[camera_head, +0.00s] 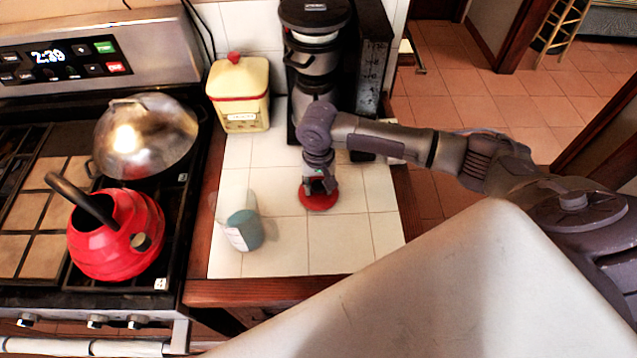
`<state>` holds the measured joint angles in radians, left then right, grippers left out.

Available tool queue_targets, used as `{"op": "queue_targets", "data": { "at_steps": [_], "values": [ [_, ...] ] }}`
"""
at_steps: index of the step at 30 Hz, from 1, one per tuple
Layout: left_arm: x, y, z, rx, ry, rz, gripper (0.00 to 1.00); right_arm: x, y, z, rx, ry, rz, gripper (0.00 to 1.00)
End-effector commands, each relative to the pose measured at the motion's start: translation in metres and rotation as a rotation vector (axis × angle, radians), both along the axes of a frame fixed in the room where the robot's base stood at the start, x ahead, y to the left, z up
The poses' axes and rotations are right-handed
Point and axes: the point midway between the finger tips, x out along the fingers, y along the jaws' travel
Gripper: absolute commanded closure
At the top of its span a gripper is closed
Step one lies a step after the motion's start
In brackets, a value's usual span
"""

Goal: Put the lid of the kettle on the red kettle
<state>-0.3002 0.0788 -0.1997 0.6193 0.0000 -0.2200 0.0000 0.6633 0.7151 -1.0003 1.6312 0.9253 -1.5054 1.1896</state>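The red kettle (115,238) stands upright on the front of the stove, its dark handle arching up to the left. Its top opening is hard to make out from here. The round red lid (318,199) lies on the white tiled counter to the right of the stove. My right gripper (320,186) points down directly over the lid's middle and hides its centre. The fingers are small and dark, and I cannot tell whether they close on the lid's knob. My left gripper is not in view.
A cream canister (239,92) and a coffee maker (314,50) stand at the back. A metal domed pan (145,138) sits behind the kettle. The counter's front (300,256) is clear.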

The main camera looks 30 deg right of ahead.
Motion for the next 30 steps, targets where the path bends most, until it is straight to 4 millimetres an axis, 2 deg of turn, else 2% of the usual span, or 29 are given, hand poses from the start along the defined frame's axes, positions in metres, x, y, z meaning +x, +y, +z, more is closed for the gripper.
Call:
{"op": "queue_targets", "data": {
  "at_steps": [1,3,14,17,27,30],
  "values": [
    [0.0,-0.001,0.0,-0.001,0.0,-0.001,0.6,0.0,0.0,0.0,0.0,0.0,0.0,0.48],
    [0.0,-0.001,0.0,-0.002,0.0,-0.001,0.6,0.0,0.0,0.0,0.0,0.0,0.0,0.39],
    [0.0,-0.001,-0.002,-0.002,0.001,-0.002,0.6,0.001,-0.001,0.005,-0.001,-0.002,-0.001,0.39],
    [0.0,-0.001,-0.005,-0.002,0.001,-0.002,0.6,0.001,0.0,0.017,0.001,-0.004,-0.001,0.39],
    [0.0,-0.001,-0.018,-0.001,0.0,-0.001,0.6,0.002,0.0,0.088,0.001,-0.005,0.0,0.39],
    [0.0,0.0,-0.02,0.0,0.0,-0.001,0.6,0.001,0.0,0.105,0.001,-0.003,-0.001,0.39]
  ]
}}
